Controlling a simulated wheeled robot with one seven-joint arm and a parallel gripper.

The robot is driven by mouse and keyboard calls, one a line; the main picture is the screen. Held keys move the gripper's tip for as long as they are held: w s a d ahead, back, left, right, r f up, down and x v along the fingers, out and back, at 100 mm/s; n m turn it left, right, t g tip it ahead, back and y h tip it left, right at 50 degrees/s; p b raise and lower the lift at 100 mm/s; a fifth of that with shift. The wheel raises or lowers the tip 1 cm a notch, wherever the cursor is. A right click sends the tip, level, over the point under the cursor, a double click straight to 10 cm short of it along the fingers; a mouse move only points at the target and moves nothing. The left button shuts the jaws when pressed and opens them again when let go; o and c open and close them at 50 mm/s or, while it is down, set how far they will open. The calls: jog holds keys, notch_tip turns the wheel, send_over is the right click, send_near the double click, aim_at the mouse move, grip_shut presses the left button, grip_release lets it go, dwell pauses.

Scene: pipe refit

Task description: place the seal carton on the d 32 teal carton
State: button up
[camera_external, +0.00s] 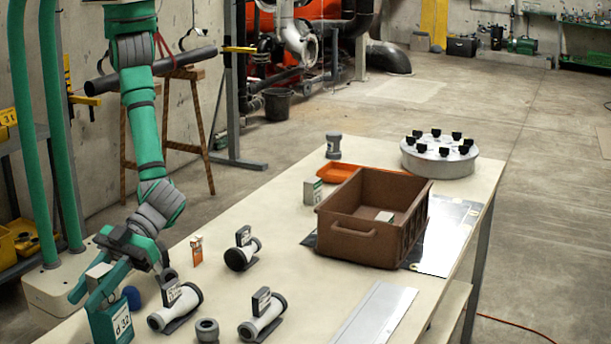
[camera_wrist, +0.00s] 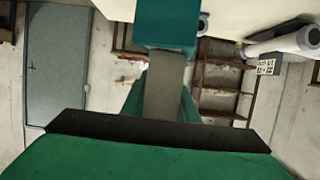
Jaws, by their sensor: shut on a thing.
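A pale grey carton (camera_external: 98,271), taken to be the seal carton, is between the fingers of my gripper (camera_external: 92,288); no label on it is readable. My gripper is shut on it at the near left of the table. The d 32 teal carton (camera_external: 112,323) stands upright at the table's near left edge, just below my fingers. In the wrist view, the grey carton (camera_wrist: 164,88) reaches towards the teal carton (camera_wrist: 167,28). I cannot tell whether the two touch. My fingers partly hide the grey carton and the teal carton's top.
A blue cylinder (camera_external: 132,297) stands close behind the teal carton. A brown crate (camera_external: 345,243) and an orange tray (camera_external: 340,172) are farther back. Bare table lies between the fittings and the crate.

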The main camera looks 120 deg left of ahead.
aim_at(110, 267)
jog(key=o, duration=1.2)
jog(key=shift+f, duration=0.1)
jog(key=shift+c, duration=0.2)
jog(key=v, duration=1.2)
